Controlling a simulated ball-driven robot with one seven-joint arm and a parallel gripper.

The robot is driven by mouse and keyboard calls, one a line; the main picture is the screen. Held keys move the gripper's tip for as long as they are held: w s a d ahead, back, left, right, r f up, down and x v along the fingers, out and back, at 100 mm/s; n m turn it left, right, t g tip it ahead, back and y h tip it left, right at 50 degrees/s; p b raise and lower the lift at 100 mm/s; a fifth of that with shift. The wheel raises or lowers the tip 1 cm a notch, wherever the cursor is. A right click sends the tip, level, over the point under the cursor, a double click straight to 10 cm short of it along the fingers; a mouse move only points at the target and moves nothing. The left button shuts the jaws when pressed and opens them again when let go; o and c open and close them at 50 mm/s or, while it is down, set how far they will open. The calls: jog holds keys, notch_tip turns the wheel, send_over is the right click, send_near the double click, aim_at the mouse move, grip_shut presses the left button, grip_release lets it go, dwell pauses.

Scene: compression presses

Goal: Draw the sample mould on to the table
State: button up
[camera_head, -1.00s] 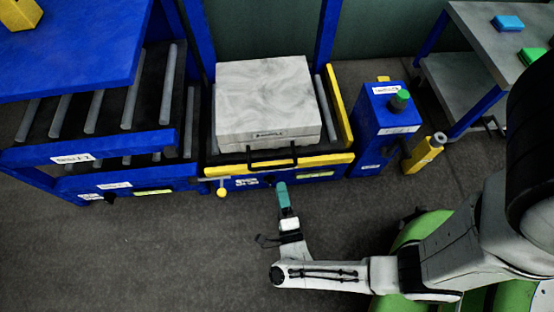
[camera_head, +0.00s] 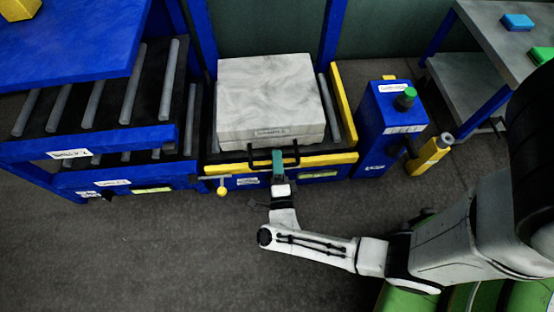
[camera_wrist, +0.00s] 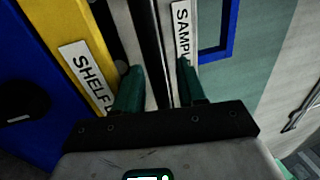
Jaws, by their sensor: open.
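The sample mould (camera_head: 268,90) is a pale grey, marbled two-part block lying flat on the roller bed of the blue frame. A black bar handle (camera_head: 246,164) sticks out at its front, just above the yellow rail. My gripper (camera_head: 278,158) is at the handle's middle, in front of the mould. In the wrist view my gripper (camera_wrist: 160,74) has its teal fingers apart, with the dark handle bar (camera_wrist: 150,40) running between them. Part of the label (camera_wrist: 182,30), reading "SAMP", shows beyond. Whether the fingers touch the bar cannot be told.
The yellow front rail (camera_head: 330,162) has a yellow-knobbed pin (camera_head: 221,190). A blue roller table (camera_head: 100,140) stands left. A blue control post (camera_head: 390,125) with a green button and a yellow cylinder (camera_head: 430,155) stand right. Floor in front is clear.

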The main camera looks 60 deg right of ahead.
jog(key=shift+w+d, duration=0.15)
jog(key=shift+d, duration=0.05)
grip_shut()
dwell(0.3)
